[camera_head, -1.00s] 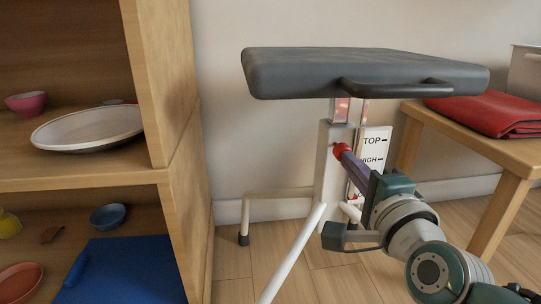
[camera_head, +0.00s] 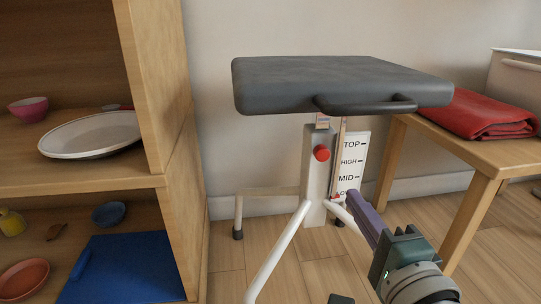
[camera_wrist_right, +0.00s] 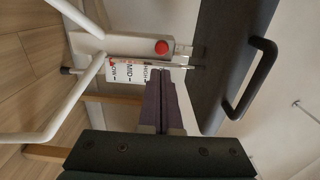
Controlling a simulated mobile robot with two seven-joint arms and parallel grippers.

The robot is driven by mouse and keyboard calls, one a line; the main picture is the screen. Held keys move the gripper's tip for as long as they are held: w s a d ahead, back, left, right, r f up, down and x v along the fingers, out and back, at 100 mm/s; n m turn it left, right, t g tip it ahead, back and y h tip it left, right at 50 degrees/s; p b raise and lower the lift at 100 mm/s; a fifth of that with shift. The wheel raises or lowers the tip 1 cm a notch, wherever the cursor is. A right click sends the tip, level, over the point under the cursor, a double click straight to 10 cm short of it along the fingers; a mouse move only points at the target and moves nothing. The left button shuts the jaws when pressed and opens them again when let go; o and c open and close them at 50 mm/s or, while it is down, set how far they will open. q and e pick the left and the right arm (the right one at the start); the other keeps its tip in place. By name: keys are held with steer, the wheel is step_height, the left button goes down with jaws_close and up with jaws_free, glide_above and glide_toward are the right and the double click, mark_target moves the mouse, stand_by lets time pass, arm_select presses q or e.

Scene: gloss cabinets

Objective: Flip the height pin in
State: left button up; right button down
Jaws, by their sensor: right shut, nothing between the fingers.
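The height pin is a round red knob (camera_head: 321,153) on the front of the stool's white upright post (camera_head: 314,190). It also shows in the wrist view (camera_wrist_right: 162,47). A grey padded seat (camera_head: 340,82) with a dark handle bar tops the stool. A white scale card (camera_head: 351,160) beside the post reads TOP, HIGH, MID and a partly hidden lowest mark. A small red marker sits near the lowest mark. My right gripper (camera_head: 356,197) has purple fingers, shut and empty, right of and below the knob and apart from it. My left gripper is out of view.
A wooden shelf unit (camera_head: 160,130) with bowls, a plate and a blue item stands on the left. A wooden bench (camera_head: 475,150) with a red folded cloth (camera_head: 480,114) stands on the right. White stool legs (camera_head: 277,250) spread over the floor. A wall is close behind.

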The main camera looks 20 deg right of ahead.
steer(key=s+a+r+n+g+y+p, duration=0.25)
steer(key=r+n+p, duration=0.25)
steer(key=r+p, duration=0.75)
steer(key=s+a+r+n+g+y+p, duration=0.25)
steer(key=a+r+n+p, duration=0.2)
steer(key=r+p, duration=0.75)
steer(key=s+a+r+n+g+y+p, duration=0.25)
steer(key=r+n+p, duration=0.35)
steer(key=r+p, duration=0.65)
steer(key=s+d+r+n+g+h+p, duration=0.15)
steer(key=s+r+n+g+p, duration=0.35)
steer(key=r+p, duration=0.95)
steer(key=s+d+r+n+g+h+p, duration=0.15)
steer(key=s+r+p, duration=0.55)
steer(key=r+p, duration=0.8)
arm_select(q)
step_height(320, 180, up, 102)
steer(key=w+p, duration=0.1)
steer(key=p, duration=3.3)
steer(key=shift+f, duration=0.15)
arm_select(e)
step_height(320, 180, up, 32)
steer(key=shift+a+n, duration=0.15)
steer(key=shift+n, duration=0.15)
steer(key=shift+r, duration=0.1)
